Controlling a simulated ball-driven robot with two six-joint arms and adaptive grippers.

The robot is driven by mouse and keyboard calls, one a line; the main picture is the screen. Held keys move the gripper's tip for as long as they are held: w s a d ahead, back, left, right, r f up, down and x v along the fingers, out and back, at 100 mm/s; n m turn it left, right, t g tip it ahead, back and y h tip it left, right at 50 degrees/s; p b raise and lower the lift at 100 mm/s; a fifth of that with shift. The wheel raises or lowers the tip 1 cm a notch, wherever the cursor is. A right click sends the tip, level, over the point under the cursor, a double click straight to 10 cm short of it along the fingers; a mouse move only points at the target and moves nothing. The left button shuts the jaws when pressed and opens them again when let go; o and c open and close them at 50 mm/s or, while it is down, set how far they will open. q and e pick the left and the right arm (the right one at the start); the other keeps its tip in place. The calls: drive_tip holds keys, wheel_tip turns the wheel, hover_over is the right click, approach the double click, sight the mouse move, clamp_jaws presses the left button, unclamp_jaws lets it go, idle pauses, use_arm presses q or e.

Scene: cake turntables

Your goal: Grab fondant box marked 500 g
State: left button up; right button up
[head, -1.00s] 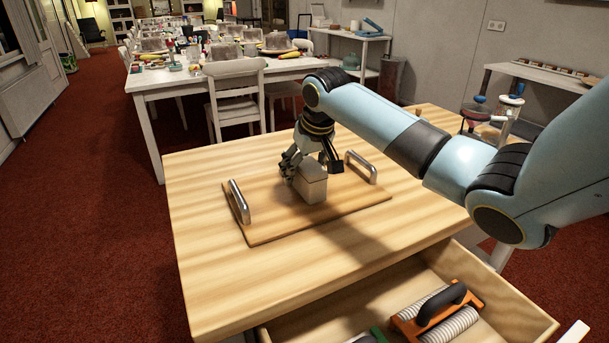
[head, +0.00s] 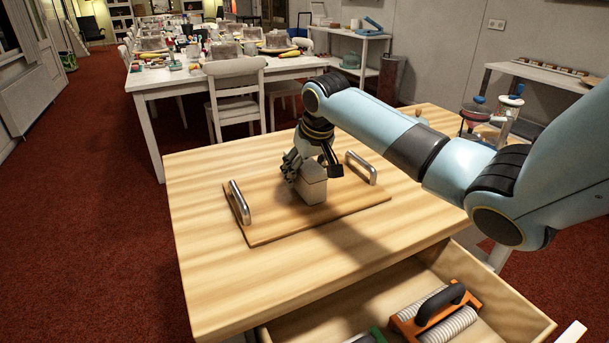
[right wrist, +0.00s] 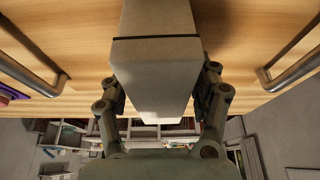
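A pale grey box with a dark line around it (head: 313,190) stands on the wooden board on the table. I cannot read any marking on it. My right gripper (head: 312,165) comes down over the box, one finger on each side. In the right wrist view the box (right wrist: 157,75) fills the space between the fingers of the right gripper (right wrist: 161,92). The finger pads lie close along its sides, but I cannot tell whether they press on it. My left gripper is not in view.
The wooden board (head: 275,215) has metal handles, left (head: 239,203) and right (head: 361,168), flanking the gripper. An open drawer (head: 515,318) below holds an orange-framed roller tool (head: 437,312). A white chair (head: 235,95) and a set table stand behind. The table's left part is clear.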

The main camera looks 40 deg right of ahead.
drive_tip(key=shift+r, duration=0.1)
clamp_jaws()
idle(0.3)
